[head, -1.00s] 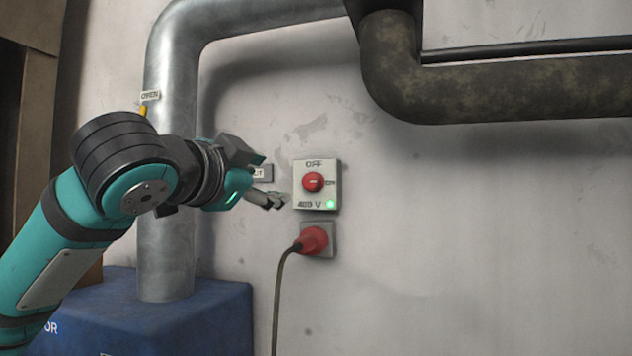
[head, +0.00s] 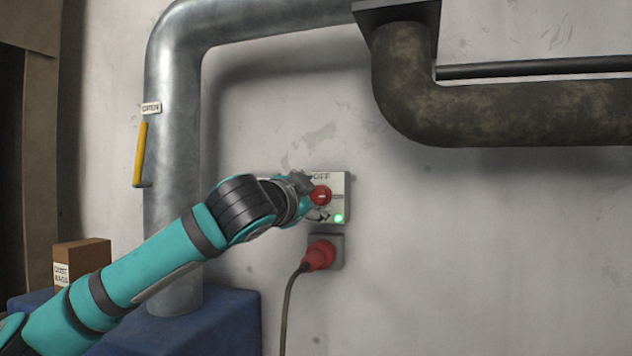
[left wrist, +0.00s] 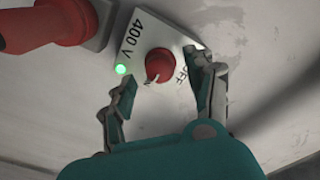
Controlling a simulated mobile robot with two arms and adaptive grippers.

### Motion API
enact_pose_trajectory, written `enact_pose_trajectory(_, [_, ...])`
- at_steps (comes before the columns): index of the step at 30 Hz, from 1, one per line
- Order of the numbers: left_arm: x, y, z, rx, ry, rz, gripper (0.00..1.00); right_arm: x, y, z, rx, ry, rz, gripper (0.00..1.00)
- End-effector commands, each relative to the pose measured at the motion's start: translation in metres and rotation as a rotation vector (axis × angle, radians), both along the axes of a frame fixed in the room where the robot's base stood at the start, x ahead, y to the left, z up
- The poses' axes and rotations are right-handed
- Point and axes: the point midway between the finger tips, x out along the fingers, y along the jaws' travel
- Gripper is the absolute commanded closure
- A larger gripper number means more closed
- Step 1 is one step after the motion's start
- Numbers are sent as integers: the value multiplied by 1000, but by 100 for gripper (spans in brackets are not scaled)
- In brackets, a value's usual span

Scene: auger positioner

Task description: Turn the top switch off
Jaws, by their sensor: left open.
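The switch box (head: 341,184) is a pale plate on the wall with a red round knob (head: 321,196), an OFF label at its top and a lit green lamp (head: 338,218). My left gripper (head: 312,196) is at the box's left side and hides part of it. In the left wrist view the gripper (left wrist: 162,88) is open, one finger on each side of the red knob (left wrist: 160,66). I cannot tell whether the fingers touch it. The knob's pale pointer mark is turned away from the OFF label. The right gripper is not in view.
A red plug (head: 319,255) with a hanging cable sits in a socket just below the box. A vertical metal pipe (head: 172,140) with a yellow handle (head: 140,153) stands at left. A dark pipe (head: 520,112) crosses the upper right. The wall at right is clear.

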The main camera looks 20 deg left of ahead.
Motion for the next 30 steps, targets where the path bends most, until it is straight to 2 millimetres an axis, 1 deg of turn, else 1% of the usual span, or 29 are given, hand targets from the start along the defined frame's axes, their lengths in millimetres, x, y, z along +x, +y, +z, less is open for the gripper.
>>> enact_pose_trajectory(1, [7, -1, 3, 0, 2, 2, 45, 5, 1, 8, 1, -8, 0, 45])
enact_pose_trajectory(3, [14, -1, 2, -1, 1, 1, 45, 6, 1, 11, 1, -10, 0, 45])
enact_pose_trajectory(6, [20, -1, 1, 0, 1, 1, 45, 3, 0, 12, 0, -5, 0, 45])
enact_pose_trajectory(15, [22, -2, -1, 1, -1, 1, 45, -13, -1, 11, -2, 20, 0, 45])
enact_pose_trajectory(17, [22, -2, -1, 1, -1, 1, 51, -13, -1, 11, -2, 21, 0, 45])
enact_pose_trajectory(28, [21, -1, 0, 0, -1, 1, 100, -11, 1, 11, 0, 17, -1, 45])
enact_pose_trajectory(30, [21, -1, 0, 0, -1, 1, 100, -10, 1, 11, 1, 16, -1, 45])
